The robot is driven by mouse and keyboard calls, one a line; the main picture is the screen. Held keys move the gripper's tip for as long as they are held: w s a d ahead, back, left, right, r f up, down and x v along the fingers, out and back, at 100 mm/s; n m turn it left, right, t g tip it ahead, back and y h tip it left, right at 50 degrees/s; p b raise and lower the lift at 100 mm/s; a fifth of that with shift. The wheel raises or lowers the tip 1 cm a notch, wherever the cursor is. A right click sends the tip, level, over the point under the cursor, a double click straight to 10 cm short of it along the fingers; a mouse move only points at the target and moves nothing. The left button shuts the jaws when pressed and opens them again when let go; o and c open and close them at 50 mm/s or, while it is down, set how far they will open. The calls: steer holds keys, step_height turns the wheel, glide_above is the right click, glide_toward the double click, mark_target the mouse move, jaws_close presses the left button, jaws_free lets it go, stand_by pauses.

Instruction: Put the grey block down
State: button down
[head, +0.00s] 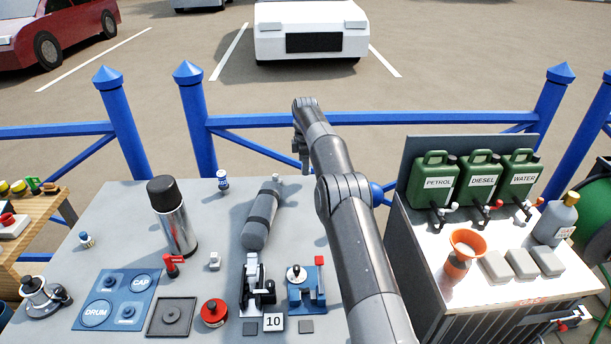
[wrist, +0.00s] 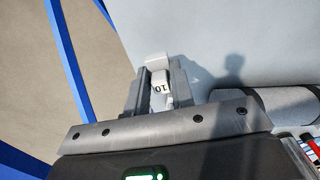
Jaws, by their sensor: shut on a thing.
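My gripper (wrist: 158,85) is shut on a small pale grey block (wrist: 156,60), which shows between the two fingers in the wrist view. A face marked "10" shows near the fingers. In the head view my gripper (head: 299,152) hangs from the arm's far end, near the back edge of the grey table (head: 330,238); the held block cannot be made out there. The gap between block and tabletop cannot be judged. A "10" card (head: 273,324) stands at the table's front, with dark square pads (head: 250,329) and (head: 306,327) beside it.
A grey roll (head: 260,218) lies near my gripper, also in the wrist view (wrist: 275,103). A steel flask (head: 174,218) stands left. A blue railing (head: 260,121) runs behind. Several tools crowd the front. Jerrycans (head: 434,180) and grey blocks (head: 521,263) stand on the right cabinet.

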steer(key=shift+f, duration=2)
steer(key=shift+f, duration=0.1)
steer(key=c, duration=1.2)
jaws_free()
steer(key=shift+c, duration=0.2)
